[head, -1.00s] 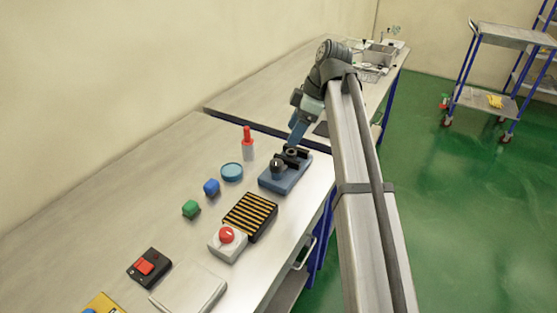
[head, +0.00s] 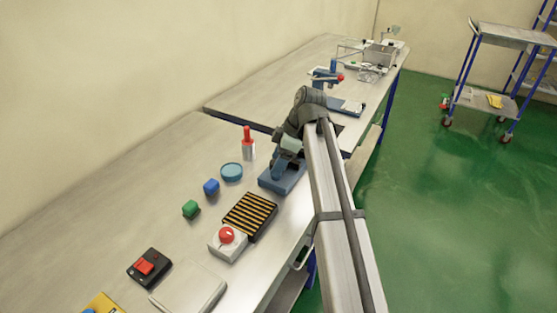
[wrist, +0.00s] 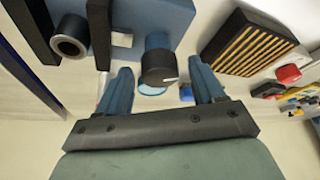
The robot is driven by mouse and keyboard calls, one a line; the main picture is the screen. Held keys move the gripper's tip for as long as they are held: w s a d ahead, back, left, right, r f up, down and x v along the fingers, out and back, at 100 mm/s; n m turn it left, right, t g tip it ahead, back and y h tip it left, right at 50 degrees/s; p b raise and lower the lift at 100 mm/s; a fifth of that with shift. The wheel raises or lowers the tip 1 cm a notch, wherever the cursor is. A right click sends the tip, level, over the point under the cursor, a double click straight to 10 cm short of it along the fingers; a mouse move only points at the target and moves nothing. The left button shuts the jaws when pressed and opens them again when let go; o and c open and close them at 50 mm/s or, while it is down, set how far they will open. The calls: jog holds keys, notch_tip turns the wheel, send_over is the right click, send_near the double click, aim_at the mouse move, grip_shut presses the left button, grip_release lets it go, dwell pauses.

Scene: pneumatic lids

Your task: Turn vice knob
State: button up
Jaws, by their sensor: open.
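The vice (head: 286,182) is a blue block on the bench in the head view, partly hidden by my wrist. In the wrist view its blue body (wrist: 165,18) fills the top, with dark jaws and a grey round end at the left. The vice knob (wrist: 158,68) is a black cylinder with a white mark on a blue stem. My gripper (wrist: 160,72) is open, with one blue finger on each side of the knob. A gap shows on both sides, and I cannot tell their exact depth. In the head view my gripper (head: 279,166) is over the vice.
A black-and-yellow striped block (head: 249,215) and a red button on a white box (head: 227,242) stand nearer.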

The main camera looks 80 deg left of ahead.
jog(key=c, duration=1.1)
jog(key=shift+o, duration=0.2)
